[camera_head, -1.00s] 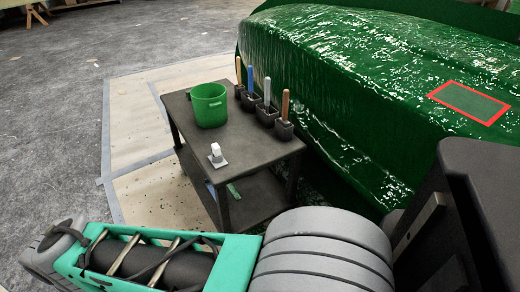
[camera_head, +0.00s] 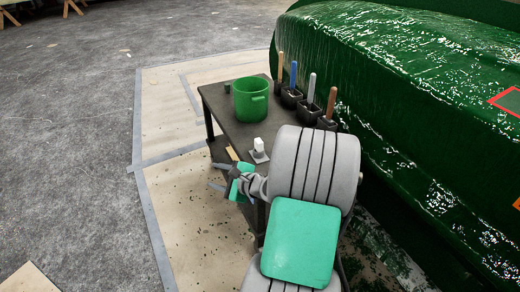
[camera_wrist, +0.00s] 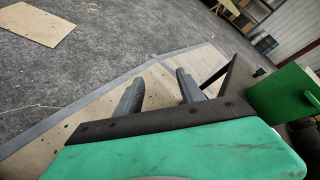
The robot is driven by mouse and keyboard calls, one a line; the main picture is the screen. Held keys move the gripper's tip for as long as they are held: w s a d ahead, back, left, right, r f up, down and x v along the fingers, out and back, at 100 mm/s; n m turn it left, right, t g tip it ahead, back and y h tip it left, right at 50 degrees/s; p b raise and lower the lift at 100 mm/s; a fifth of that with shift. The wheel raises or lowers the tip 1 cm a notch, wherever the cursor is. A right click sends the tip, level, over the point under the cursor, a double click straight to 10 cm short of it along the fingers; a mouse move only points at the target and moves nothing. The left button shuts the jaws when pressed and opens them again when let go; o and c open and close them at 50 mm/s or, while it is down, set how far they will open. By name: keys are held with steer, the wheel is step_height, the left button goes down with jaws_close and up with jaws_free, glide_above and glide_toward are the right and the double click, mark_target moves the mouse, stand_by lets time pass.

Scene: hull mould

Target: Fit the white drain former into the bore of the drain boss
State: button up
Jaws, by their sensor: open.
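My gripper (camera_head: 217,177) is at the cart's left side, left of and lower in the picture than the former. In the wrist view its two grey fingers (camera_wrist: 158,90) are apart with nothing between them. They point over the floor, past the cart, and the former is not visible there. I cannot make out the drain boss or its bore in either current view.
The cart (camera_head: 228,112) carries a green bucket (camera_head: 250,100), also in the wrist view (camera_wrist: 283,95), and several dark holders with upright handles (camera_head: 311,88). The glossy green hull (camera_head: 400,100) is close on the right, with a red-outlined patch (camera_head: 505,97).

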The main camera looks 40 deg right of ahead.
mark_target(261, 147)
steer(key=s+d+m+t+h, duration=0.1)
steer(key=s+d+m+h, duration=0.1)
steer(key=d+m, duration=0.2)
steer(key=s+d+r+m+t+h, duration=0.1)
steer(key=s+d+m+h, duration=0.1)
steer(key=d+m, duration=0.3)
steer(key=s+d+r+m+t+h, duration=0.1)
steer(key=s+d+m+h, duration=0.1)
steer(key=d, duration=0.4)
steer(key=shift+s+d+r+m+t+h, duration=0.15)
steer(key=shift+m+h, duration=0.2)
steer(key=shift+m, duration=0.25)
steer(key=shift+d+r+m+t+h, duration=0.15)
steer(key=shift+m+h, duration=0.2)
steer(key=shift+m, duration=0.25)
steer(key=shift+d+m+b, duration=0.25)
steer(key=shift+m+b, duration=0.05)
steer(key=b+x, duration=0.2)
steer(key=x, duration=0.5)
jaws_close()
